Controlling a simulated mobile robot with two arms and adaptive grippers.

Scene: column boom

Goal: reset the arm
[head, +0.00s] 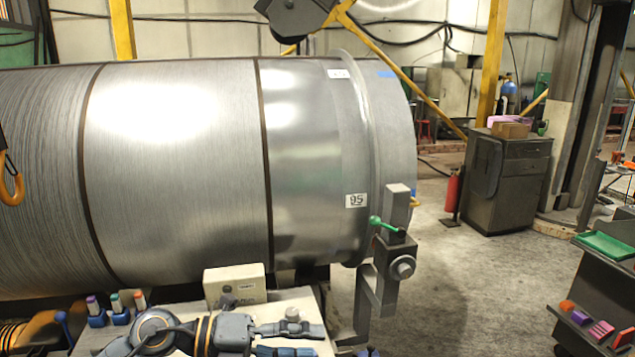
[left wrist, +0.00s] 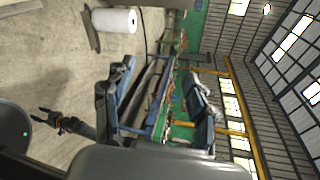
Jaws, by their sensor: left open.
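My left gripper (head: 318,340) is in the head view at the bottom, left of centre. Its two grey fingers point right and are spread apart, with nothing seen between them. It is in front of a pale machine panel (head: 315,303) and below the large metal roll; I cannot tell whether it touches the panel. In the left wrist view a small dark two-pronged part with an orange ring shows at the lower left; I cannot tell which arm it belongs to. My right gripper is not seen in the head view.
A large steel cylinder (head: 185,150) fills the left and middle. A bracket with a green-knobbed lever (head: 387,228) stands at its right end. A dark rack (head: 592,285) is at the lower right, a cabinet (head: 508,178) and red extinguisher (head: 453,193) behind. Floor between is clear.

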